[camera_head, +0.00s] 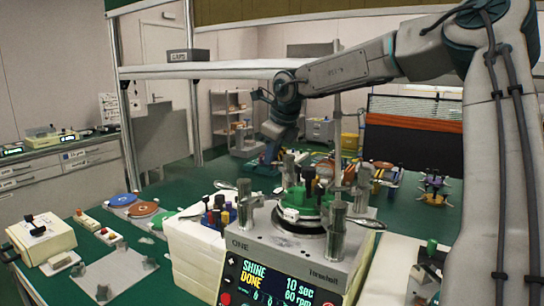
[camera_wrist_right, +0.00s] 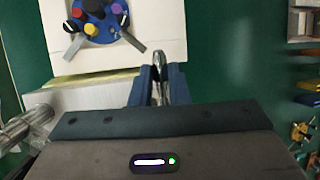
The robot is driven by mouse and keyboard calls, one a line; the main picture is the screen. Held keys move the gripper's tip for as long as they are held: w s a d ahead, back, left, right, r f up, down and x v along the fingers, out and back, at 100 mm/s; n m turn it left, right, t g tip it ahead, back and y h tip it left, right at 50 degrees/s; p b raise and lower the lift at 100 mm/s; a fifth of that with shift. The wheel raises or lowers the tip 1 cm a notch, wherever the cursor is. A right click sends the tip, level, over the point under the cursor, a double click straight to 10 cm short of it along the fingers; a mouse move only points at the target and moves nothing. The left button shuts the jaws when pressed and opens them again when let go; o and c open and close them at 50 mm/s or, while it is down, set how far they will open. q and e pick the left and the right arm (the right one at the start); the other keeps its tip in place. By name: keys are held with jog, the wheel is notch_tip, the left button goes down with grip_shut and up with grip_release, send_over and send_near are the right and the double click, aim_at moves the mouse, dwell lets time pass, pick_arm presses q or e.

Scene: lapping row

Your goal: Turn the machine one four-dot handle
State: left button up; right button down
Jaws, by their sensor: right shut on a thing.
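Machine one (camera_head: 290,255) stands at the front centre, with ONE on its front and a lit screen (camera_head: 262,282) reading SHINE DONE, 10 sec, 60 rpm. Metal posts with thin looped handles surround its top; one handle (camera_head: 222,185) shows at the far left. I cannot make out dots on the handles. My right gripper (camera_head: 262,166) reaches down behind the machine's far left side. In the wrist view the right gripper (camera_wrist_right: 158,85) is shut on a thin, edge-on metal piece (camera_wrist_right: 159,62), apparently a handle. My left gripper is not in view.
A blue holder with coloured knobs (camera_wrist_right: 96,22) sits on a white block (camera_head: 190,250) left of the machine, close to my right gripper. A metal post (camera_wrist_right: 18,128) is on its other side. Coloured discs (camera_head: 142,209) lie on the green table at left.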

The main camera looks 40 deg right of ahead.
aim_at(282, 170)
dwell(0.3)
jog(key=c, duration=1.4)
grip_release()
jog(key=v, duration=1.1)
